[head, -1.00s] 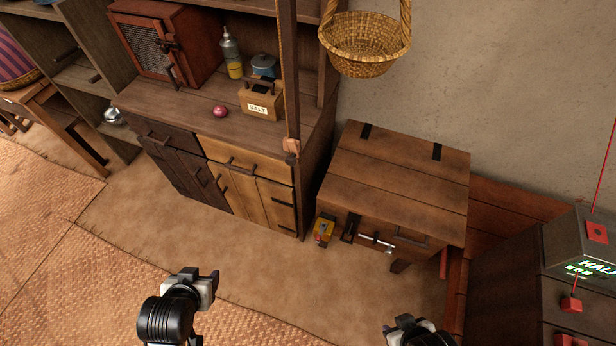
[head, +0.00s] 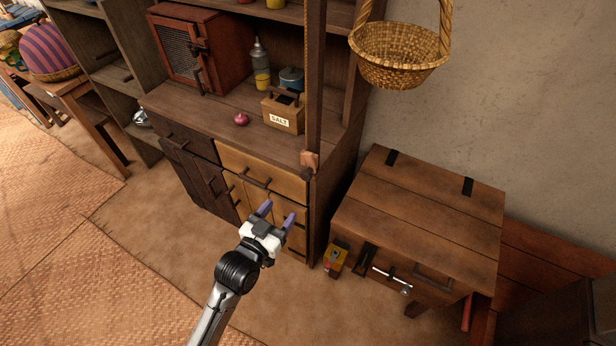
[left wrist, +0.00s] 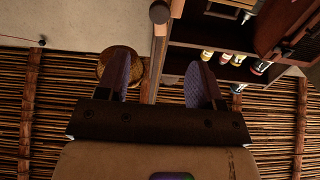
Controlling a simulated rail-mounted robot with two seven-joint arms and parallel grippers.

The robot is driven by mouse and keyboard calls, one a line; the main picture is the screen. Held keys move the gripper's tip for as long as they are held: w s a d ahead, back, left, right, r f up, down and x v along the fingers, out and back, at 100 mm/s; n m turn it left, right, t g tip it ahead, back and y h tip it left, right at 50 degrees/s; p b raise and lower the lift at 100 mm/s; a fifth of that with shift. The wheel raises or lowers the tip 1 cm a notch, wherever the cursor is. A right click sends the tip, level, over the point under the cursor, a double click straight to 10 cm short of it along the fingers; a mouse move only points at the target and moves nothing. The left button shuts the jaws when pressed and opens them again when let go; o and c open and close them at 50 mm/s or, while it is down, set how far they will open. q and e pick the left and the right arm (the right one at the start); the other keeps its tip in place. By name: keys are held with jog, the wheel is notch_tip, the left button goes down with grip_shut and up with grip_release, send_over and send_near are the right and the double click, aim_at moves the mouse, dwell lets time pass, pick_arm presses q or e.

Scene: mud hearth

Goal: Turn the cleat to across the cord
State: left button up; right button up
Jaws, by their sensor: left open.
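A tan wooden cleat block (head: 309,159) with a darker knob below it sits low on the dark post at the cupboard's front corner. A thin cord (head: 307,80) runs up along the post from it. I cannot tell which way the cleat is turned. My left gripper (head: 277,212) is open and empty in front of the cupboard's yellow doors, below and left of the cleat in the picture and apart from it. In the left wrist view, the open fingers (left wrist: 158,72) point up, and a round dark end (left wrist: 160,12), perhaps the cleat's knob, shows beyond them. My right gripper is out of view.
A wicker basket (head: 400,58) hangs right of the post. A wooden chest (head: 420,220) with a latch stands right of the cupboard. A salt box (head: 283,112) and a red onion (head: 241,119) sit on the countertop. The floor before the cupboard is clear.

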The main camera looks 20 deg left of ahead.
aim_at(304, 178)
pick_arm(q)
jog(key=w+b, duration=0.1)
jog(key=w, duration=0.3)
jog(key=w+d, duration=0.1)
jog(key=w, duration=0.3)
jog(key=w+d+b, duration=0.1)
jog(key=w, duration=0.4)
jog(key=shift+b, duration=0.35)
jog(key=shift+c, duration=0.3)
